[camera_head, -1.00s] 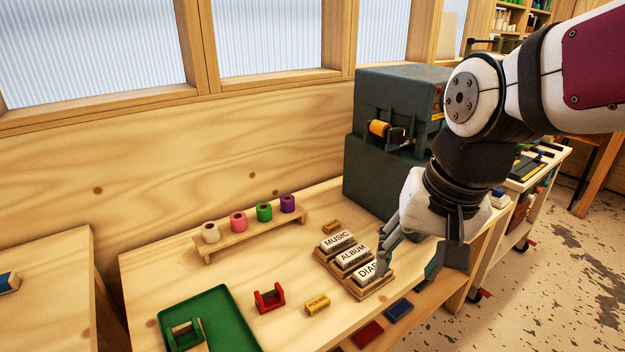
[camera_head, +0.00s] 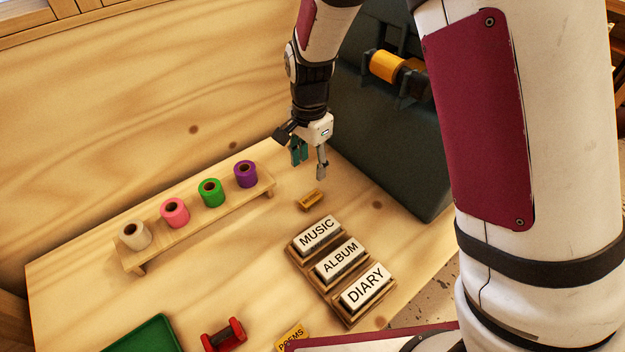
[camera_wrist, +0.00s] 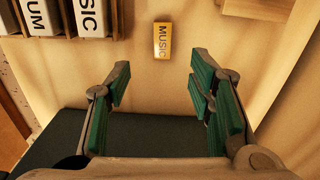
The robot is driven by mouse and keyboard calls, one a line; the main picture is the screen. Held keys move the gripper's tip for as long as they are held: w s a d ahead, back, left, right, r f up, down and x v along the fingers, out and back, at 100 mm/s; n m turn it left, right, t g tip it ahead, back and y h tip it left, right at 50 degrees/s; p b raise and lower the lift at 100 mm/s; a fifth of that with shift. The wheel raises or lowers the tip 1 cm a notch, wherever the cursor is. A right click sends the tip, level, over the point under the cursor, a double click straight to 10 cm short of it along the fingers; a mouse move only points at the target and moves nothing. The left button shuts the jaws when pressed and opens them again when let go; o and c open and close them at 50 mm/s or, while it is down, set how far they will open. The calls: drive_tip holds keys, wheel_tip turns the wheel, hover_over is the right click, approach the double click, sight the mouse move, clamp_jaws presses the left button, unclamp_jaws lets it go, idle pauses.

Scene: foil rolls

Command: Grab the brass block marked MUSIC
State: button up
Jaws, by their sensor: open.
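The small brass block marked MUSIC (camera_head: 310,199) lies flat on the wooden table, just behind the rack of white labelled blocks. It also shows in the wrist view (camera_wrist: 162,41), upper middle, with its lettering readable. My gripper (camera_head: 309,170) is above the table behind the brass block, fingers pointing down. In the wrist view my gripper (camera_wrist: 158,85) has its green-padded fingers wide apart with nothing between them. The brass block lies beyond the fingertips, roughly in line with the gap, and is not touched.
A wooden rack (camera_head: 303,270) holds white blocks MUSIC (camera_head: 317,234), ALBUM (camera_head: 340,259) and DIARY (camera_head: 365,288). A stand (camera_head: 205,217) with several coloured foil rolls is on the left. A dark green machine (camera_head: 385,140) stands close on the right. Another brass block, POEMS (camera_head: 292,338), lies in front.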

hover_over(311, 197)
drive_tip(key=f, duration=0.8)
drive_tip(key=shift+s+a+f, duration=0.1)
drive_tip(key=shift+s+f, duration=0.05)
drive_tip(key=shift+s, duration=0.2)
drive_tip(key=shift+w+f, duration=0.15)
drive_tip(key=shift+f, duration=1.15)
drive_tip(key=shift+w+f, duration=0.15)
drive_tip(key=shift+f, duration=1.15)
drive_tip(key=shift+c, duration=0.5)
clamp_jaws()
